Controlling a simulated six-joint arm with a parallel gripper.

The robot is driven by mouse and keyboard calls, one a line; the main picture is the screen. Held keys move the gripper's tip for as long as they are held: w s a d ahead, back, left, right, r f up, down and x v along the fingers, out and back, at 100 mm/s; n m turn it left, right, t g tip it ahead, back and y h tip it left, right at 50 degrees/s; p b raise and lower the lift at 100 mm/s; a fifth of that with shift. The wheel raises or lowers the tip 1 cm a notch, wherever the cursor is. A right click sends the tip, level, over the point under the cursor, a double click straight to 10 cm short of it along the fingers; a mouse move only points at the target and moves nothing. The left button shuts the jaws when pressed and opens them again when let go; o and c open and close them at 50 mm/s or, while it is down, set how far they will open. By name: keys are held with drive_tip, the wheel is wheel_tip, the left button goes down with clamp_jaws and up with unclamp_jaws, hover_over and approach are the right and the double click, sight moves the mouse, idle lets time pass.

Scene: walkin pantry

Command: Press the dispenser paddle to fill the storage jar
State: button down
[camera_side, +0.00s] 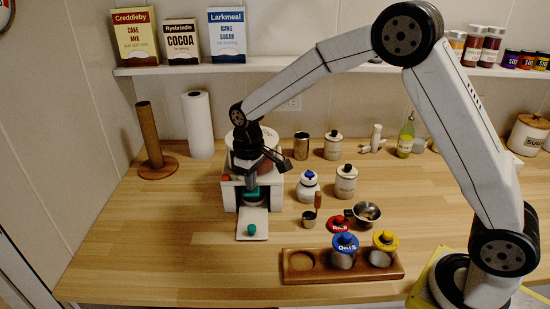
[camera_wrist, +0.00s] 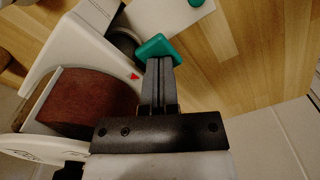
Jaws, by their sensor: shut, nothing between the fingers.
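The dispenser (camera_side: 229,187) is a white stand with a reddish-brown hopper (camera_wrist: 85,98), at the left middle of the counter. Its teal paddle (camera_wrist: 158,47) sticks out at the front and also shows in the side view (camera_side: 250,191). My gripper (camera_wrist: 160,62) is shut and empty, its tips right at the paddle. I cannot tell whether they press on it. A round grey rim (camera_wrist: 124,42), perhaps the storage jar, shows partly under the dispenser. The jar is mostly hidden by the dispenser and paddle. A teal knob (camera_side: 251,229) sits on the white board in front.
A wooden rack (camera_side: 296,277) at front holds jars with blue (camera_side: 345,241) and yellow (camera_side: 385,239) lids; its left slot is empty. The front left counter is clear.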

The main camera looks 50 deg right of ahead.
drive_tip(key=shift+f, duration=0.65)
idle(0.5)
drive_tip(key=shift+r, duration=2.25)
drive_tip(key=shift+r, duration=0.1)
wheel_tip(320, 180, up, 5)
idle(0.3)
drive_tip(key=shift+f, duration=3.3)
drive_tip(key=shift+f, duration=0.25)
